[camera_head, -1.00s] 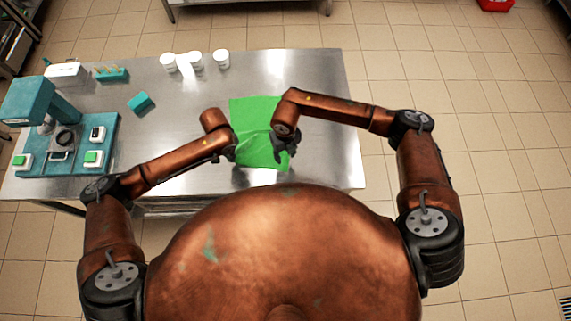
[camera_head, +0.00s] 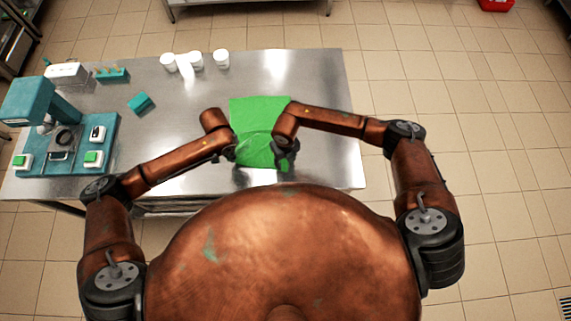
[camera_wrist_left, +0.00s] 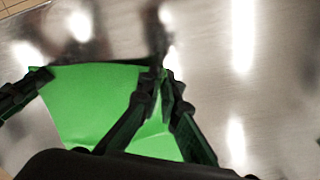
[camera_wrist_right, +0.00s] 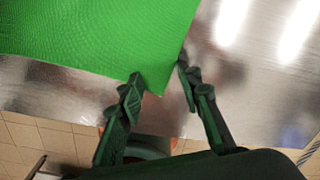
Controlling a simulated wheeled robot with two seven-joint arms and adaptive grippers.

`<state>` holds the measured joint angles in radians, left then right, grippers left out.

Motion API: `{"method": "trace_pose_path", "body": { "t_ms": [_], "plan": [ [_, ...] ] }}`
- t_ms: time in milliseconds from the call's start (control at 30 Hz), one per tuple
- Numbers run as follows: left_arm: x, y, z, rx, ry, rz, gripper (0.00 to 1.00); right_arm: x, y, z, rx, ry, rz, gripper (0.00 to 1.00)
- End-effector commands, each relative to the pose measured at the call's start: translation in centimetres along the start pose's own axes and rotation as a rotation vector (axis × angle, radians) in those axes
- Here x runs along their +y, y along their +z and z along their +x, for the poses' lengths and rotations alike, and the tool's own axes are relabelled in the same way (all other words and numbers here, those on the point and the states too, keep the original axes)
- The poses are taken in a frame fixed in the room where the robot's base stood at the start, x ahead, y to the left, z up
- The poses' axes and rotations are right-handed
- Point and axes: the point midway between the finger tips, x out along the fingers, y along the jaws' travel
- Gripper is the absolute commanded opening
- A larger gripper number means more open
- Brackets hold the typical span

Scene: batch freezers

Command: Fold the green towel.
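The green towel (camera_head: 259,112) lies on the steel table in front of me, mostly flat. My left gripper (camera_head: 233,153) is at its near left part. In the left wrist view, the left fingers (camera_wrist_left: 161,82) are close together at an edge of the towel (camera_wrist_left: 90,100) and appear to pinch it. My right gripper (camera_head: 285,160) is over the near right corner. In the right wrist view, its fingers (camera_wrist_right: 160,73) are apart, with a towel corner (camera_wrist_right: 155,88) between them. The forearms hide some of the towel in the head view.
The steel table (camera_head: 310,80) has free room beyond and right of the towel. White cups (camera_head: 221,59) stand at the back. A teal block (camera_head: 140,102) and a teal machine (camera_head: 40,100) on a teal base are at the left. The table's front edge is close to both grippers.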

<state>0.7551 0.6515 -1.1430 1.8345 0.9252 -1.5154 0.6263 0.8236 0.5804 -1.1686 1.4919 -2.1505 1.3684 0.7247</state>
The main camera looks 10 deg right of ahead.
Motion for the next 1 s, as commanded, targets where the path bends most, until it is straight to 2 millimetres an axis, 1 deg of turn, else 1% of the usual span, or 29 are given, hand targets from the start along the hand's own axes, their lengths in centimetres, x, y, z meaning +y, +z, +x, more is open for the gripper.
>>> {"method": "trace_pose_path", "body": {
  "t_ms": [167,1000],
  "plan": [
    [0.04,0.04,0.05,-0.001,0.001,0.000,0.00,-0.01,-0.02,0.30,0.001,0.000,0.000,0.33],
    [0.02,0.04,0.05,-0.001,0.001,0.000,0.00,-0.05,-0.03,0.30,0.001,-0.001,0.001,0.04]
  ]
}}
